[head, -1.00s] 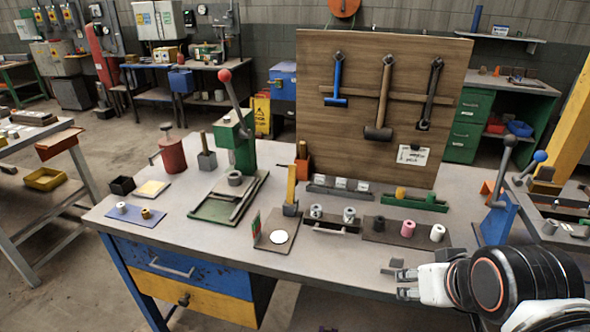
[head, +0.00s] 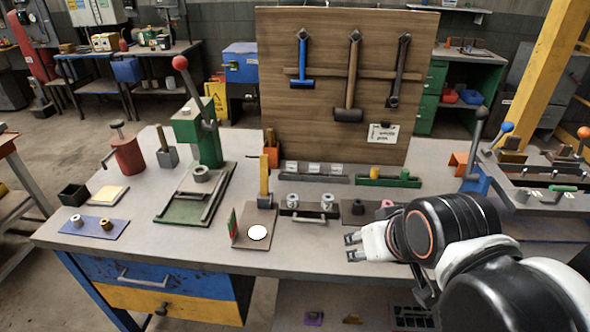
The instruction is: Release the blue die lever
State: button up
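A lever with a blue ball knob (head: 507,127) stands at the right, at the tooling on the bench's right end. A lever with a dark grey knob (head: 481,113) rises from a blue bracket (head: 475,180) just left of it. A lever with an orange knob (head: 584,132) is at the far right edge. I cannot tell the latch state of any of them. My gripper (head: 350,247) is over the bench's front edge, left of these levers and well apart from them. It points left, its two fingers are apart, and nothing is between them.
A green press (head: 209,140) with a red-knobbed lever stands on the bench (head: 330,258) at left. A tool board (head: 330,120) rises at the back. Small blocks, rollers and plates lie mid-bench. A yellow post (head: 548,70) stands behind the levers. My arm covers the front right.

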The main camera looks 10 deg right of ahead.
aim_at(507, 127)
jog(key=l+z, duration=0.1)
jog(key=z, duration=1.2)
